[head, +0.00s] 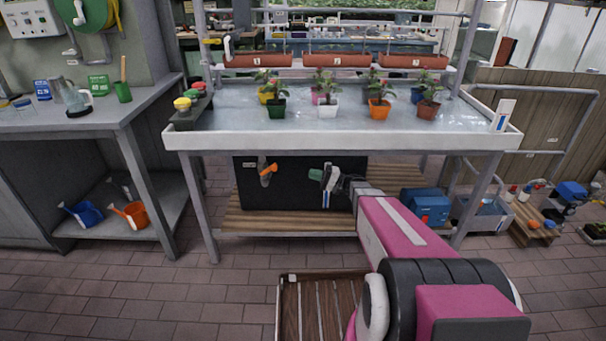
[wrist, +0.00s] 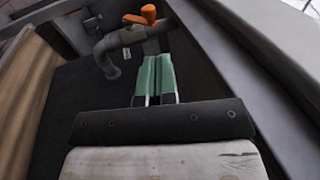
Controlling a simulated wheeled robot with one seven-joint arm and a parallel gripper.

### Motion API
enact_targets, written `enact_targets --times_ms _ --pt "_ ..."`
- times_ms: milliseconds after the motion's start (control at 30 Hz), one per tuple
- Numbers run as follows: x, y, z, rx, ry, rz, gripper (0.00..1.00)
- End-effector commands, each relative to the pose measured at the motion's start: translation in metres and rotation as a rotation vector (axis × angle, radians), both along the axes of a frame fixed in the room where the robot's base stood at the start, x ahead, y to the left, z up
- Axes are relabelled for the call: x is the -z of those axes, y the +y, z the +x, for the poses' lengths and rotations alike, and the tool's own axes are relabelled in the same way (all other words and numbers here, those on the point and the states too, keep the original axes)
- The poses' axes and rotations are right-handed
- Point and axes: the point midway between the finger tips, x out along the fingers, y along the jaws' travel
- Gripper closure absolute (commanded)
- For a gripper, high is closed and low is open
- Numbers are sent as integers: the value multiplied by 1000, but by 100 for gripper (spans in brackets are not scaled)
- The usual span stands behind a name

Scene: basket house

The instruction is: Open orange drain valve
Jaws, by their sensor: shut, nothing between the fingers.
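The orange drain valve handle (head: 267,169) is on a grey fitting against the dark panel under the potting table. In the wrist view the orange handle (wrist: 146,15) is at the top, on a grey pipe (wrist: 110,48) with a bent spout. My gripper (head: 315,175) is in front of the panel, to the right of the valve and apart from it in the head view. In the wrist view my gripper's green fingers (wrist: 157,58) are together and empty. Their tips point toward the pipe just below the handle; I cannot tell whether they touch it.
The white-edged table (head: 340,139) is above my arm, holding several potted plants. Its left leg (head: 199,210) and the wooden lower shelf (head: 285,219) border the space around the valve. A blue box (head: 425,207) stands right of my arm. The brick floor in front left is clear.

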Motion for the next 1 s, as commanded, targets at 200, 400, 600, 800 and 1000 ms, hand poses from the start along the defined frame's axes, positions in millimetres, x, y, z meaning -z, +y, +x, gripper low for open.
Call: enact_targets --times_ms 200,400,600,800,1000 --pt "6 -13 0 -2 2 11 100" --pt "37 -4 3 -7 0 118 100" --pt "55 1 1 -2 -6 195 100" --pt "48 17 1 -2 -8 202 100" --pt "32 49 4 -3 -7 201 100"
